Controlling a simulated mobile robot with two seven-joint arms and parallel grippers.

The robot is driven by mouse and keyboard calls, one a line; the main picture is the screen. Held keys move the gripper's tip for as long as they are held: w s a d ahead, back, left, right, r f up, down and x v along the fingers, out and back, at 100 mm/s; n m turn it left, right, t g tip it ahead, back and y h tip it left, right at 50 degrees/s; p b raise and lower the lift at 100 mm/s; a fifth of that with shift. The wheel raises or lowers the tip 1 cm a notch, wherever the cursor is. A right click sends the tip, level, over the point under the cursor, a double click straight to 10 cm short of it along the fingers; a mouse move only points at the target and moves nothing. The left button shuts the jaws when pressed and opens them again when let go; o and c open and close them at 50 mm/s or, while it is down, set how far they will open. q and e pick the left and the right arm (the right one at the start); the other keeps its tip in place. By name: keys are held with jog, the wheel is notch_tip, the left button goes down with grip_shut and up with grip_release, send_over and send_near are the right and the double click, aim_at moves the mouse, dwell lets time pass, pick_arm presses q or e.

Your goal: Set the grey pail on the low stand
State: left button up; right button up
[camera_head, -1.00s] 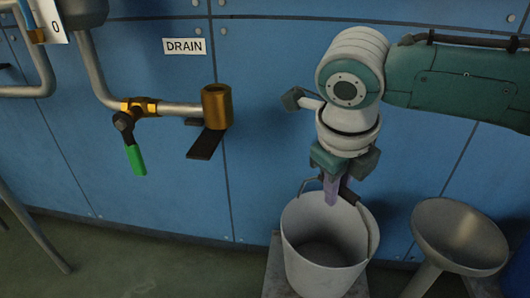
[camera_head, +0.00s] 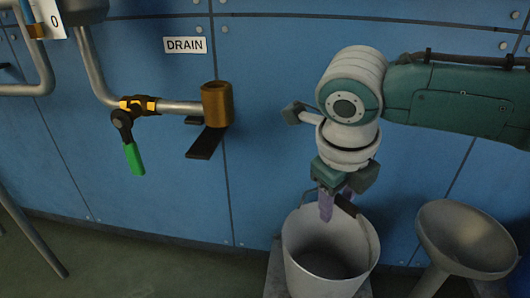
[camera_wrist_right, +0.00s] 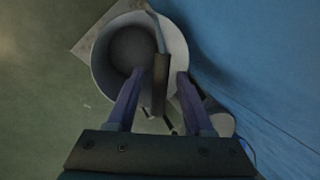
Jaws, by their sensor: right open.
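The grey pail (camera_head: 330,262) stands upright on the low stand (camera_head: 275,272), whose grey top shows at the pail's left side. In the right wrist view the pail (camera_wrist_right: 112,52) is open and looks empty, with a corner of the stand (camera_wrist_right: 82,42) beyond it. My right gripper (camera_head: 337,205) is over the pail's far rim, pointing down. Its purple fingers are apart, and in the wrist view (camera_wrist_right: 160,80) the dark grip of the pail's handle (camera_wrist_right: 160,88) lies between them with gaps on both sides. My left gripper is out of view.
A metal funnel-shaped bowl (camera_head: 463,240) on a stem stands close right of the pail. A blue panelled wall (camera_head: 260,130) is behind. A brass drain outlet (camera_head: 216,104) and a green-handled valve (camera_head: 134,158) are at left. The green floor (camera_head: 140,262) is open at left.

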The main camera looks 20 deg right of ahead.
jog(key=p+v, duration=0.9)
jog(key=v, duration=0.3)
jog(key=s+a+f+m+y, duration=0.2)
jog(key=s+a+m+y, duration=0.2)
jog(key=s+a+m, duration=0.65)
jog(key=s+d+m, duration=0.3)
jog(key=s+m, duration=0.1)
jog(key=m, duration=0.9)
jog(key=s+d+r+m+t, duration=0.1)
jog(key=s+d+m, duration=0.3)
jog(key=m, duration=0.9)
jog(key=shift+d+r+h, duration=0.2)
jog(key=shift+d+h, duration=0.05)
jog(key=shift+h, duration=0.15)
jog(key=shift+m, duration=0.25)
